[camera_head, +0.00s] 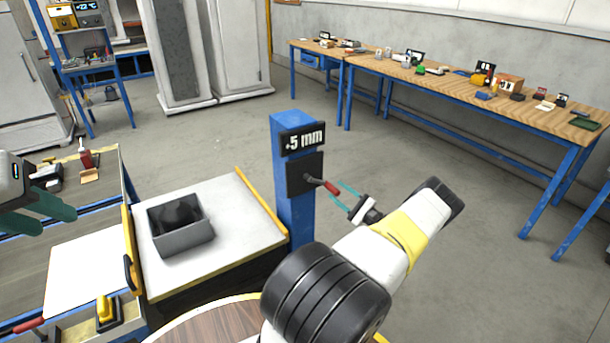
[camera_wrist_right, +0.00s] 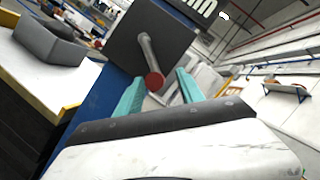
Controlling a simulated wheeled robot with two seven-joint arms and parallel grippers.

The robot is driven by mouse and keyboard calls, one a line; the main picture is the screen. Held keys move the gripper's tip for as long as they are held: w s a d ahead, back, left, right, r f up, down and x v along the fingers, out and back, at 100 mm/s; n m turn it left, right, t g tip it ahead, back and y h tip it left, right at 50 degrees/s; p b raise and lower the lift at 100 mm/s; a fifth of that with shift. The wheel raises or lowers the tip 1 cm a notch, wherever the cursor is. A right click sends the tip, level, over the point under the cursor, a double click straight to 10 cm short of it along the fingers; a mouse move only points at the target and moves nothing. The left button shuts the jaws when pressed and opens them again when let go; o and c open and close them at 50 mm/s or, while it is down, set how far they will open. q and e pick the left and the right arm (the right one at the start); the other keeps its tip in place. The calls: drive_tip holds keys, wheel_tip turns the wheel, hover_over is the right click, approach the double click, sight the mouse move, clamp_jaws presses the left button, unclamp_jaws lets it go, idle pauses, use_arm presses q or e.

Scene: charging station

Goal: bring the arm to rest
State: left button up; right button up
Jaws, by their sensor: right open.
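My right gripper (camera_head: 341,197) is open beside the blue post (camera_head: 293,220), with its teal fingers pointing at the post's lever. In the right wrist view its fingers (camera_wrist_right: 160,88) are apart. The lever (camera_head: 323,185) has a red end and sticks out of a dark square plate; the red end (camera_wrist_right: 154,82) appears between the fingers in the right wrist view. I cannot tell whether they touch it. My left gripper (camera_head: 40,214) is partly in view at the left edge, with teal fingers; its jaw state is unclear.
A grey open box (camera_head: 182,240) sits on a white-topped stand left of the post. The post carries a "5 mm" sign (camera_head: 303,139). A long wooden workbench (camera_head: 450,85) with several small items stands at the back right. The floor between is clear.

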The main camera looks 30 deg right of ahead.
drive_tip(key=shift+v, duration=1.15)
